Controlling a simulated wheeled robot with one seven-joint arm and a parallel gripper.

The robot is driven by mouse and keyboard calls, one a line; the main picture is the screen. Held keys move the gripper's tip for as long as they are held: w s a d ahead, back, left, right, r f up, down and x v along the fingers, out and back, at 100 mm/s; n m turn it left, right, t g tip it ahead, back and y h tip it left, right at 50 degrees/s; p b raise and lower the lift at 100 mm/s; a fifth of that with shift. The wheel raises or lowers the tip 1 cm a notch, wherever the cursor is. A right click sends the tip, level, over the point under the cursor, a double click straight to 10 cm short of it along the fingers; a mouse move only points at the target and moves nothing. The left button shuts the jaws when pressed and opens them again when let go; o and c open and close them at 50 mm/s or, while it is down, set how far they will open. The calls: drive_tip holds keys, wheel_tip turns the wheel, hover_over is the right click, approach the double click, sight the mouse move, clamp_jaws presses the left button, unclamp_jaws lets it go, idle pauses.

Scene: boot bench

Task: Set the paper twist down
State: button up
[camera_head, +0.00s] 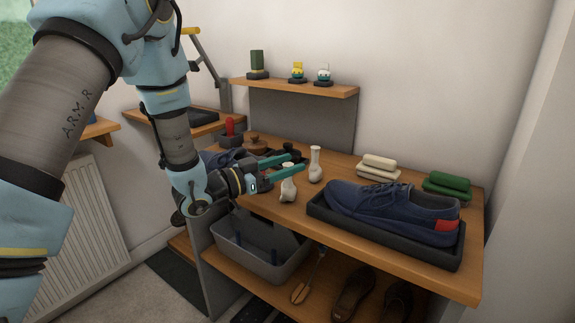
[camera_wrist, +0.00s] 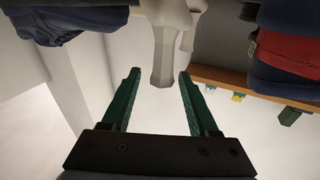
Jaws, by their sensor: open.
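A white paper twist (camera_head: 288,190), with a wide lower part and a narrow neck, stands on the wooden bench top near its front edge. My gripper (camera_head: 296,163) reaches in from the left with its green fingers apart, at the height of the neck. One finger partly hides the twist's top. In the wrist view, which looks upside down, a pale twist (camera_wrist: 163,60) has its neck end between the fingertips of my open gripper (camera_wrist: 159,75). I cannot tell whether either finger touches it. A second white twist (camera_head: 315,165) stands just behind and to the right.
A blue shoe (camera_head: 385,203) sits in a black tray (camera_head: 340,228) to the right. Folded cream cloths (camera_head: 379,168) and green cloths (camera_head: 447,184) lie behind. A grey bin (camera_head: 262,262) is below the bench. A small shelf (camera_head: 300,88) holds little items. Bare wood lies around the twists.

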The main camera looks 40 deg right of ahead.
drive_tip(key=w+a+b, duration=0.2)
drive_tip(key=a+b, duration=0.2)
drive_tip(key=a, duration=0.8)
drive_tip(key=w+a+f+n+t+y, duration=0.3)
drive_tip(key=w+a+n+t+y, duration=0.15)
drive_tip(key=w+a, duration=0.35)
drive_tip(key=w+a+f+n+t+y, duration=0.35)
drive_tip(key=w+a+t+y, duration=0.25)
drive_tip(key=w+a, duration=0.2)
drive_tip(key=s+a+f+n+g+y, duration=0.1)
drive_tip(key=s+a+n+y, duration=0.15)
drive_tip(key=a, duration=0.55)
drive_tip(key=s+a+n+g+y, duration=0.1)
drive_tip(key=a+n+y, duration=0.3)
drive_tip(key=a, duration=0.3)
drive_tip(key=s+a+n+g+y, duration=0.1)
drive_tip(key=s+a+n+g, duration=0.3)
drive_tip(key=s, duration=0.6)
drive_tip(key=shift+s+a, duration=0.3)
drive_tip(key=shift+a, duration=0.6)
wheel_tip(320, 180, up, 3)
drive_tip(key=p, duration=0.3)
drive_tip(key=shift+p, duration=0.3)
